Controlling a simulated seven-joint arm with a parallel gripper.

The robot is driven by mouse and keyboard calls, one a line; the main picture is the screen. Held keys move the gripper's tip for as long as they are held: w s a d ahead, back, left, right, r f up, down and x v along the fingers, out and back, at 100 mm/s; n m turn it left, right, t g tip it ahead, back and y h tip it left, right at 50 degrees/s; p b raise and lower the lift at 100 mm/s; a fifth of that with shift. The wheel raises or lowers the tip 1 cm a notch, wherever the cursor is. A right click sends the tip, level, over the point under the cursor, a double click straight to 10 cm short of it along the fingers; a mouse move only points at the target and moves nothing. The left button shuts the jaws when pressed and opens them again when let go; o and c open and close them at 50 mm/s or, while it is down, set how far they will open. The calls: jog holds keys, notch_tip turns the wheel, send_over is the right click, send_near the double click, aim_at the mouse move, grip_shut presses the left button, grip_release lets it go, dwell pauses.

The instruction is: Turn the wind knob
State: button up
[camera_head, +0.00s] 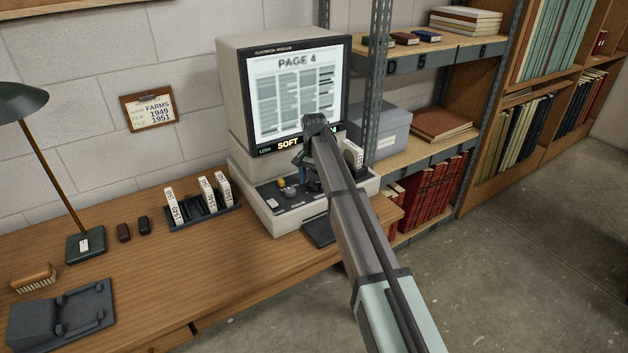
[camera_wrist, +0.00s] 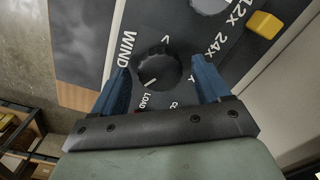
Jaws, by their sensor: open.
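The wind knob (camera_wrist: 157,72) is a round black dial with a white pointer mark, on a dark panel beside the printed word WIND. In the wrist view its mark points toward the lower left, near the lettering LOAD. My gripper (camera_wrist: 160,64) is open, with one blue finger on each side of the knob and visible gaps between. The reader's screen (camera_head: 296,92) shows PAGE 4, with SOFT below.
A yellow button (camera_wrist: 264,24) and a grey dial (camera_wrist: 208,4) are on the same panel. A rack of labelled boxes (camera_head: 205,214) stands left of the reader. A metal shelf post (camera_head: 376,80) rises close on the right. The desk front (camera_head: 180,290) has bare wood.

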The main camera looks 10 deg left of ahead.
jog(key=c, duration=1)
jog(key=shift+c, duration=0.2)
jog(key=shift+n, duration=0.3)
jog(key=n, duration=0.5)
jog(key=shift+n, duration=0.3)
jog(key=n, duration=0.5)
jog(key=shift+n, duration=0.3)
jog(key=n, duration=1.1)
jog(key=shift+n, duration=0.4)
